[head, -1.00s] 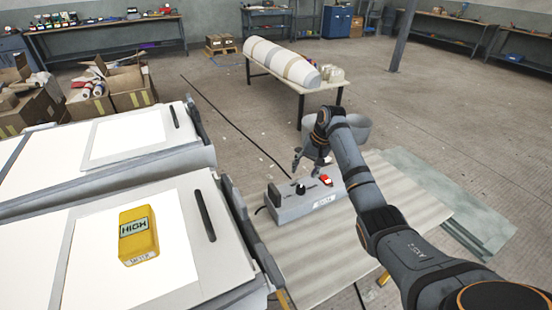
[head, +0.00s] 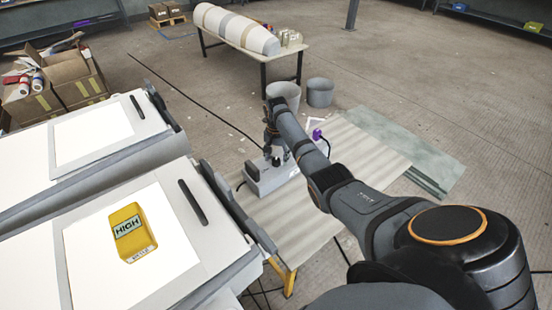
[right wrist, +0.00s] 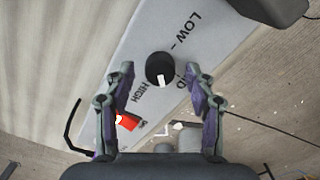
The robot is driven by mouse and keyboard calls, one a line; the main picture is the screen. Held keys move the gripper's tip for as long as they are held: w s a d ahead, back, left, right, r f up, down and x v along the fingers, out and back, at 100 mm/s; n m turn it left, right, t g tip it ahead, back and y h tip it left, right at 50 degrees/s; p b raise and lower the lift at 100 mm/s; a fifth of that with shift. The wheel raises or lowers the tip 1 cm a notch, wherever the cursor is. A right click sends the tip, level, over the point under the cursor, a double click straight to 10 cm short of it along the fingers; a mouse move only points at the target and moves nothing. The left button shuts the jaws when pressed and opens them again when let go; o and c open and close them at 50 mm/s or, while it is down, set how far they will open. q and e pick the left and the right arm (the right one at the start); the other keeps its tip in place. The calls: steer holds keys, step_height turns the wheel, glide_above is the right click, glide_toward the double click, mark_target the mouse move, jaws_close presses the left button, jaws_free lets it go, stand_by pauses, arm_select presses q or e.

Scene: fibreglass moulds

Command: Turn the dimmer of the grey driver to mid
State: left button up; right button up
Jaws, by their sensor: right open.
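The grey driver (head: 262,184) stands on the striped board, partly hidden by my right arm in the head view. In the right wrist view its face (right wrist: 205,50) shows a black dimmer knob (right wrist: 158,65) with a white mark. The labels LOW, HIGH and a partly hidden MID surround the knob. The mark points down in the picture, on the side between HIGH and MID; its exact setting I cannot tell. My right gripper (right wrist: 159,72) is open, one finger on each side of the knob, with visible gaps. A red switch (right wrist: 127,121) lies by the left finger. My left gripper is out of view.
A yellow box marked HIGH (head: 133,233) lies on the white mould top at the left. A table with a white roll (head: 236,28) and two grey buckets (head: 320,92) stand beyond the driver. Greenish sheets (head: 410,150) lie on the floor at right.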

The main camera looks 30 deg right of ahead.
steer(key=shift+f, duration=0.35)
steer(key=c, duration=1.1)
steer(key=shift+r+n+p, duration=0.25)
steer(key=shift+n+p, duration=0.65)
steer(key=shift+c, duration=0.2)
steer(key=shift+n+p, duration=0.45)
steer(key=shift+n, duration=0.35)
steer(key=shift+f+n+p, duration=0.1)
steer(key=shift+n+p, duration=0.4)
steer(key=shift+n, duration=0.7)
steer(key=shift+n+p, duration=0.4)
steer(key=shift+n, duration=1)
